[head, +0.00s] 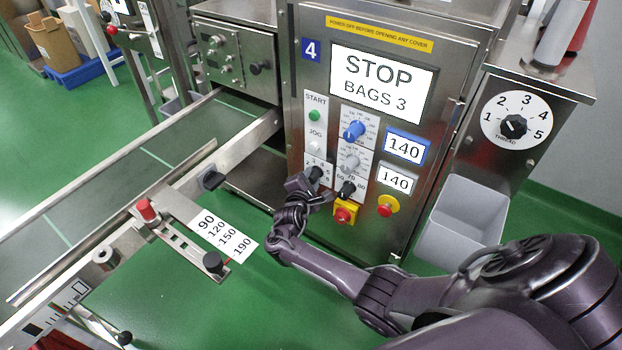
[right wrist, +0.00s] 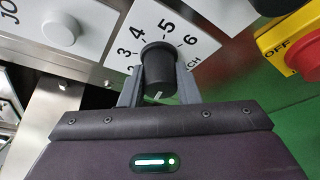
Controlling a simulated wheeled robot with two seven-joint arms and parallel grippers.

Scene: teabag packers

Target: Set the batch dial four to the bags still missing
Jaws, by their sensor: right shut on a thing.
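The batch dial (head: 315,173) is a black knob low on the panel of the machine marked 4. In the right wrist view the same dial (right wrist: 160,62) stands before a white plate (right wrist: 150,28) with the figures 2 to 6 showing. A short white mark shows on the knob's near side; which figure it points at I cannot tell. My right gripper (right wrist: 158,84) is shut on the knob, one finger on each side. It also shows in the head view (head: 303,184). The display (head: 382,83) reads STOP, BAGS 3. My left gripper is not in view.
A black knob (head: 347,189) and a yellow-and-red OFF switch (head: 344,214) sit close right of the gripper. A blue knob (head: 354,131) and a green start button (head: 314,116) are above. A conveyor (head: 110,180) runs along the left. A grey bin (head: 465,218) hangs right.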

